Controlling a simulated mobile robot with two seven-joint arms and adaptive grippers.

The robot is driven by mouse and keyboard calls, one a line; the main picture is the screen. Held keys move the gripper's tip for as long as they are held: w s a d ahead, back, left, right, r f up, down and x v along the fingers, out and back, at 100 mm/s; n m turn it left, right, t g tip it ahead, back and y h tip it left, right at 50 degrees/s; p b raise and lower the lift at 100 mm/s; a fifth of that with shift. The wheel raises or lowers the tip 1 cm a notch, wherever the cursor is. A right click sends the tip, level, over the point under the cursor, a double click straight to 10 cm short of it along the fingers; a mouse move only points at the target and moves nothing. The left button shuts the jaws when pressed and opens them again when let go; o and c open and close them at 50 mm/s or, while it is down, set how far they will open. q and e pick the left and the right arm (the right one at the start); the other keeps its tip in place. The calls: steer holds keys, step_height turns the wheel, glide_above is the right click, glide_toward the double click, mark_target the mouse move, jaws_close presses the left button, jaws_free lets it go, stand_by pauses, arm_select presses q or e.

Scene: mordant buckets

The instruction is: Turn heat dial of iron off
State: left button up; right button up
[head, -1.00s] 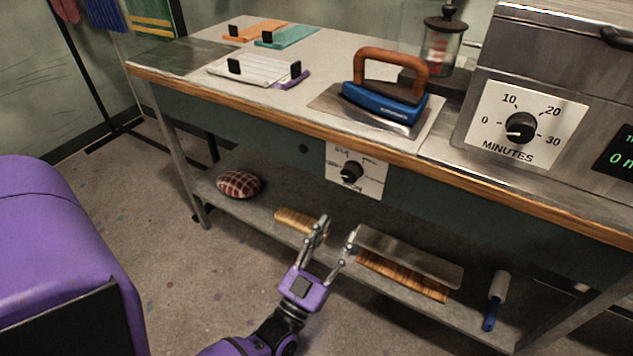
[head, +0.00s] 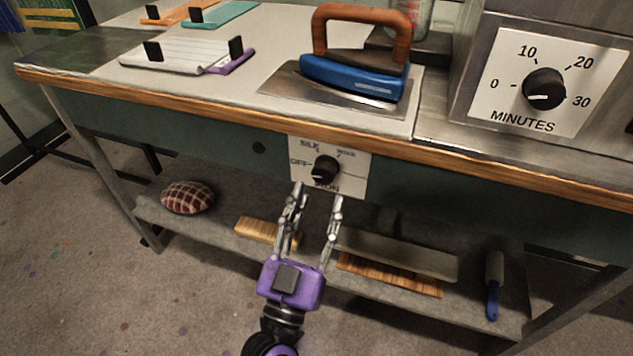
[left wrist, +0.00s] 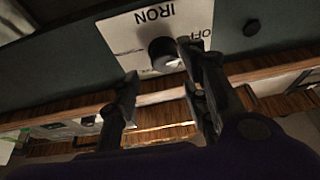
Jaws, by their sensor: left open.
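The iron's heat dial (head: 325,170) is a black knob on a white plate (head: 356,174) on the table's dark green front. The plate reads OFF at the left, SILK above and IRON below. The knob's exact pointer angle is too small to tell. In the left wrist view the dial (left wrist: 163,53) appears upside down. My left gripper (head: 317,196) is open and empty, just below and in front of the dial, fingers pointing up at it. In the left wrist view one fingertip overlaps the plate beside the knob; contact cannot be told. The blue iron (head: 352,76) rests on its metal plate on the tabletop.
The wooden table edge (head: 230,117) overhangs the dial. The lower shelf holds a plaid cushion (head: 187,197), wooden blocks (head: 390,275) and a blue-handled roller (head: 493,285). A MINUTES timer dial (head: 544,89) is at the upper right.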

mark_target(327, 179)
arm_select(q)
steer(key=shift+x, duration=2.3)
arm_select(e)
steer(key=shift+w+a, duration=0.1)
steer(key=shift+w, duration=0.25)
arm_select(q)
steer(key=shift+a+f, duration=0.1)
steer(key=shift+c, duration=0.5)
steer(key=c, duration=0.8)
steer(key=shift+r+n+y+p, duration=0.25)
steer(key=shift+n+y+p, duration=0.35)
steer(key=shift+n, duration=0.2)
steer(key=shift+c, duration=0.6)
steer(key=shift+f+n, duration=0.1)
steer(key=shift+n, duration=0.2)
arm_select(e)
steer(key=shift+a+r, duration=0.1)
steer(key=shift+r, duration=0.6)
